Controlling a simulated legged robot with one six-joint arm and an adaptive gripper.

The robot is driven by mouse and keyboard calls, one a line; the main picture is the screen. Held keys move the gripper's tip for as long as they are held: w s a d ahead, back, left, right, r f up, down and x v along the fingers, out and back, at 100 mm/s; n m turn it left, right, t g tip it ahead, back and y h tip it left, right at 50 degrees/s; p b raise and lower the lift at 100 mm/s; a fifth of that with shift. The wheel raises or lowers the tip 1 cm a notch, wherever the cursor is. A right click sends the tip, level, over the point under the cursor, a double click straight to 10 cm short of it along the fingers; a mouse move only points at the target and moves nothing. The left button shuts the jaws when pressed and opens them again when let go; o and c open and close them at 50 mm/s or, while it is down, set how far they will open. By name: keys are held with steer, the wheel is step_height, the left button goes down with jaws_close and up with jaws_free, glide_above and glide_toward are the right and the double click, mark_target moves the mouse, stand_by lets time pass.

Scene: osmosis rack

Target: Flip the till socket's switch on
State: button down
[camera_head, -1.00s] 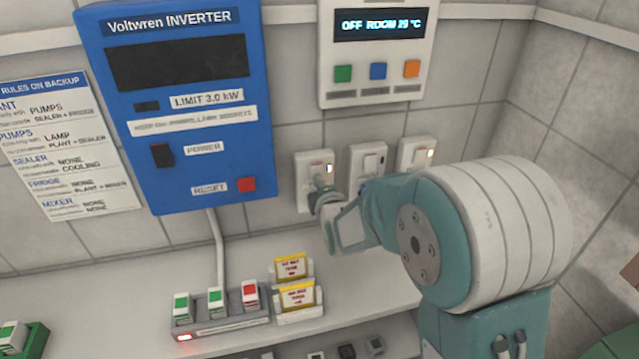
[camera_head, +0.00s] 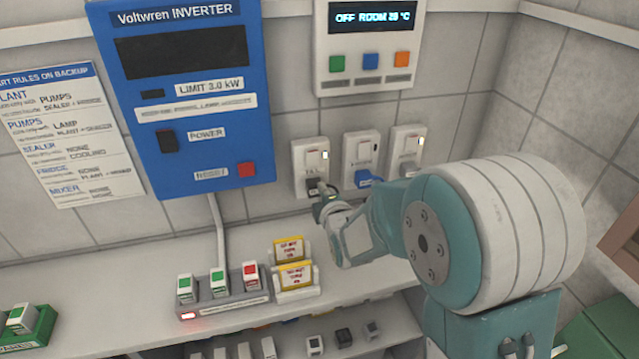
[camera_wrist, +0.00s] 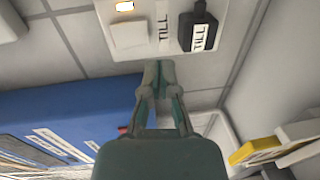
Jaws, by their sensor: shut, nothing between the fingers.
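In the head view my gripper (camera_head: 328,200) is just below the black plug; contact cannot be told.
A middle socket (camera_head: 353,160) with a blue plug and a right socket (camera_head: 407,140) stand close by. The blue inverter (camera_head: 200,150) is to the left and a display panel (camera_head: 370,88) above. Yellow-labelled holders (camera_head: 293,278) and a module rack (camera_head: 220,308) stand on the shelf below.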

steer(key=v, duration=0.6)
steer(key=shift+s+f, duration=0.45)
steer(key=shift+f, duration=0.3)
steer(key=shift+d, duration=0.15)
steer(key=s+d+r+m+g+h, duration=0.3)
steer(key=s+d+r+m+g, duration=0.25)
steer(key=s+d+m, duration=0.35)
steer(key=s+d+r+m+g, duration=0.1)
steer(key=s+d+m+g, duration=0.1)
steer(key=s+m, duration=0.4)
steer(key=s+d+r+m+g+h, duration=0.1)
steer(key=s+d+m+g, duration=0.1)
steer(key=s+m, duration=0.4)
steer(key=s+g, duration=0.1)
steer(key=s, duration=0.4)
steer(key=shift+d+r+h, duration=0.2)
steer(key=shift+r+h, duration=0.1)
